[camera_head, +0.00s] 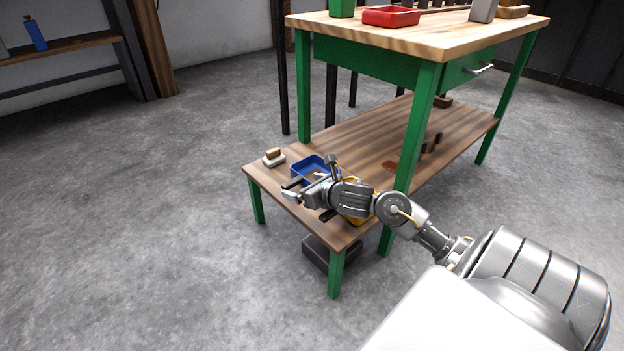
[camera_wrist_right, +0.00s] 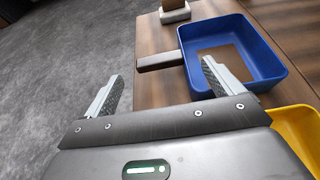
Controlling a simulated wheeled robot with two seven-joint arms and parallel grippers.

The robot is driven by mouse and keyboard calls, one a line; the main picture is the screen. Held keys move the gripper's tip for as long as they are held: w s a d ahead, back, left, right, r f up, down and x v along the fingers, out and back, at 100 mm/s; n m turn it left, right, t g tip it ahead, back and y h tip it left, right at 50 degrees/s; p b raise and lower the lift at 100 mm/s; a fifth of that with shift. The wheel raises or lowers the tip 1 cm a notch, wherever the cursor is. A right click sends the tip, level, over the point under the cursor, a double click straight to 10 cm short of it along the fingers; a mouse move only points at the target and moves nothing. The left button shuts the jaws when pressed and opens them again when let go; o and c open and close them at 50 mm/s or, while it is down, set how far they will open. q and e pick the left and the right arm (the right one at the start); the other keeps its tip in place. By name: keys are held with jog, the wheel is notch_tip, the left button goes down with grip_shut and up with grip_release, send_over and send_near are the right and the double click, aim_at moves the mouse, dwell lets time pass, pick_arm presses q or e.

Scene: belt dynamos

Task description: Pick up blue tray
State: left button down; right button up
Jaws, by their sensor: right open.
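The blue tray (camera_head: 306,163) sits on the low wooden shelf of the green-legged bench, partly hidden behind my right gripper in the head view. In the right wrist view the blue tray (camera_wrist_right: 272,72) is at upper right, with a brown patch on its floor. My right gripper (camera_head: 286,190) is over the shelf's left end, close to the tray. It also shows in the right wrist view (camera_wrist_right: 162,80), its two fingers apart. A dark bar-shaped thing (camera_wrist_right: 160,61) shows between the fingers, reaching to the tray's left side. My left gripper is not in view.
A yellow tray (camera_wrist_right: 300,125) is beside the blue one. A brush-like block (camera_head: 273,157) stands at the shelf's left corner. The bench's green leg (camera_head: 415,140) and tabletop (camera_head: 420,38) stand close to my right arm. A dark box (camera_head: 318,250) is under the shelf.

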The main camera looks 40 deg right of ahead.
aim_at(295, 184)
jog(key=b+x, duration=0.2)
jog(key=x, duration=0.2)
jog(key=shift+s+f, duration=0.1)
jog(key=shift+f, duration=0.1)
jog(key=shift+w, duration=0.35)
jog(key=c, duration=1.1)
